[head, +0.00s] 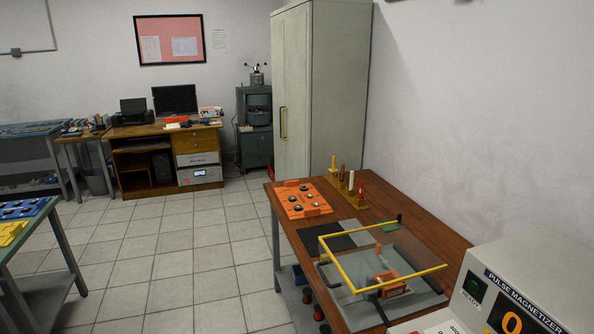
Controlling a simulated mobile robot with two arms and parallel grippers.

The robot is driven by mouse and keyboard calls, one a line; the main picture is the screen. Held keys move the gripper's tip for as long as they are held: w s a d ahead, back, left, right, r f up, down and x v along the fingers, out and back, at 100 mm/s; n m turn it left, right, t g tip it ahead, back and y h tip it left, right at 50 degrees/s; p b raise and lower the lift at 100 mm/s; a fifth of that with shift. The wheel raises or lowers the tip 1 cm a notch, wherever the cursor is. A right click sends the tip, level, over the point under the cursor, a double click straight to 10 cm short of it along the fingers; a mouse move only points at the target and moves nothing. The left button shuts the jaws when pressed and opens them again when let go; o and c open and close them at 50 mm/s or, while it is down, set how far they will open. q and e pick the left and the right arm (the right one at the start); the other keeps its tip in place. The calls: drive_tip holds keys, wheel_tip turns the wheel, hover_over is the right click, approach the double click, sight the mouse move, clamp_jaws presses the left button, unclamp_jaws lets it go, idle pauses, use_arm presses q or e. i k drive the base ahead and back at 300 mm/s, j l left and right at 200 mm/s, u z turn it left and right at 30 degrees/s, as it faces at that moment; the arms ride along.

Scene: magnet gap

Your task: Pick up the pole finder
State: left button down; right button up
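I cannot tell for sure which thing is the pole finder. Several upright stick-shaped tools, with yellow, brown, white and red ones among them, stand in a brass-coloured rack (343,187) at the back of the wooden table (420,228). The white stick (351,181) and the red-topped stick (360,190) stand at the rack's nearer end. Neither of my grippers is in view.
An orange tray (291,198) with dark round parts lies left of the rack. A yellow-framed clear guard (335,289) covers an orange fixture (388,284) nearer me. The pulse magnetizer (545,274) is at right front. Tiled floor (200,270) is open at left.

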sight(333, 170)
drive_tip(key=i+j+u, duration=0.35)
drive_tip(key=i, duration=0.55)
drive_tip(key=i+u, duration=0.35)
drive_tip(key=i, duration=0.6)
drive_tip(key=i+j+z, duration=0.25)
drive_tip(key=i+z, duration=0.2)
drive_tip(key=i, duration=0.45)
drive_tip(key=i+j+z, duration=0.5)
drive_tip(key=i, duration=0.35)
drive_tip(key=i+j+z, duration=0.45)
drive_tip(key=i+j, duration=0.3)
drive_tip(key=j, duration=0.15)
